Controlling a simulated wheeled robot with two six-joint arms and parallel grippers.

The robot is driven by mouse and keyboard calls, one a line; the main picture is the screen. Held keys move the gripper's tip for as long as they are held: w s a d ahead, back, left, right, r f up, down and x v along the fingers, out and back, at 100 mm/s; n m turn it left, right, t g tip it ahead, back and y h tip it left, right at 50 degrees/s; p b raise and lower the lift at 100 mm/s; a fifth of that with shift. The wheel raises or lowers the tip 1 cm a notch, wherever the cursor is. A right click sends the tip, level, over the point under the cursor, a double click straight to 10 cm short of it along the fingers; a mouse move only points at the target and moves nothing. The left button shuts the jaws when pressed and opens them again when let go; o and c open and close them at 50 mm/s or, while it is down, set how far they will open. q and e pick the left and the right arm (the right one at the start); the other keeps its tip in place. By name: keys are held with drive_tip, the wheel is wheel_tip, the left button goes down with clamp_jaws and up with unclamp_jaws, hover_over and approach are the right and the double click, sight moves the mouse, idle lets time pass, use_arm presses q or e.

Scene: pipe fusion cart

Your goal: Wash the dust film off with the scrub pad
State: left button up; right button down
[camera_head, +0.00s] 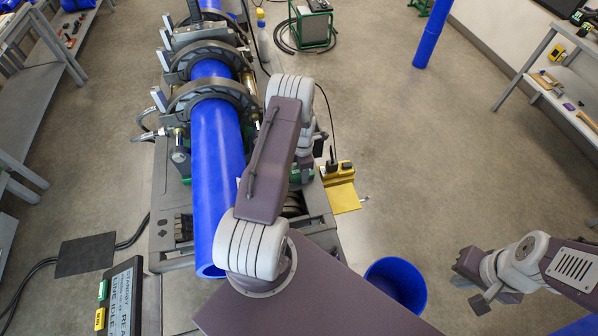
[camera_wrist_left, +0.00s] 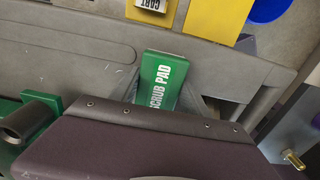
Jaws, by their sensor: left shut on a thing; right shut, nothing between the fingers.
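The green scrub pad (camera_wrist_left: 164,80), with white lettering, shows in the left wrist view. My left gripper (camera_wrist_left: 163,103) is shut on it; a grey finger shows on each side and my dark housing covers the pad's lower end. In the head view my left arm hides that gripper and the pad, to the right of the blue pipe. The long blue pipe (camera_head: 216,165) lies in the clamps (camera_head: 206,92) of the grey fusion cart (camera_head: 170,225). I cannot make out a dust film on what shows. My right gripper (camera_head: 482,296) is shut and empty, apart at the lower right.
A yellow holder (camera_head: 340,190) sits at the cart's right side. A blue bucket (camera_head: 397,284) stands right of my body. A display box (camera_head: 120,298) and a black mat (camera_head: 86,254) are at the lower left.

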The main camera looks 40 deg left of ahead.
use_arm(q)
drive_tip(key=shift+w+d+f+b, duration=0.1)
drive_tip(key=shift+w+d+b, duration=0.5)
drive_tip(key=shift+w+d, duration=0.45)
drive_tip(key=shift+w, duration=0.25)
drive_tip(key=shift+f+b, duration=0.1)
drive_tip(key=shift+b, duration=0.2)
drive_tip(key=shift+s, duration=0.1)
drive_tip(key=shift+s+a+r+p, duration=0.2)
drive_tip(key=shift+s+a+p, duration=0.05)
drive_tip(key=shift+s+p, duration=0.1)
drive_tip(key=shift+s+a+p, duration=0.3)
drive_tip(key=shift+s+a, duration=0.65)
drive_tip(key=shift+s, duration=0.15)
drive_tip(key=shift+s+a+p, duration=0.25)
drive_tip(key=shift+s+a, duration=0.65)
drive_tip(key=shift+s, duration=0.2)
drive_tip(key=shift+s+a, duration=0.95)
drive_tip(key=shift+s, duration=0.15)
drive_tip(key=shift+s+a, duration=0.45)
drive_tip(key=shift+s, duration=0.35)
drive_tip(key=shift+s+a+p, duration=0.3)
drive_tip(key=shift+s+a, duration=1.65)
drive_tip(key=shift+s, duration=0.2)
drive_tip(key=shift+r, duration=0.1)
drive_tip(key=shift+d, duration=0.1)
